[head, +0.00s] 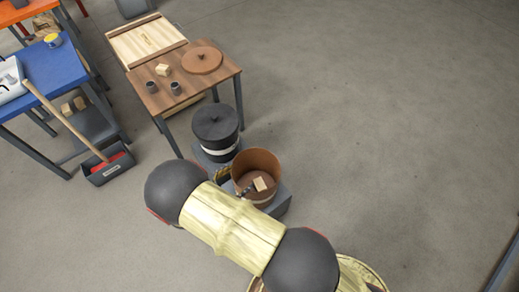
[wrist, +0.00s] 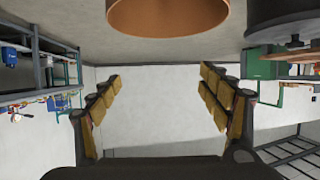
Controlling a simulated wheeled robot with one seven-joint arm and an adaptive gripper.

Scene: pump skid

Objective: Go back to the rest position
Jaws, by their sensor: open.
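In the wrist view my gripper (wrist: 160,78) is open, its two padded fingers wide apart with nothing between them. A round brown pot (wrist: 165,22) shows at the top edge of that view, beyond the fingertips and apart from them. In the head view my arm, with dark joints and a pale yellow cover, crosses the lower middle. It hides most of my gripper there. The open brown pot (head: 270,162) stands just beyond the arm, with a small light wooden block (head: 259,184) visible inside it.
A dark lidded pot (head: 216,121) stands beside the brown pot. Behind it is a wooden table (head: 216,80) with a round brown lid (head: 202,60), two small dark cups and a block. A blue table (head: 45,66) and a dustpan (head: 108,165) are left. The right floor is clear.

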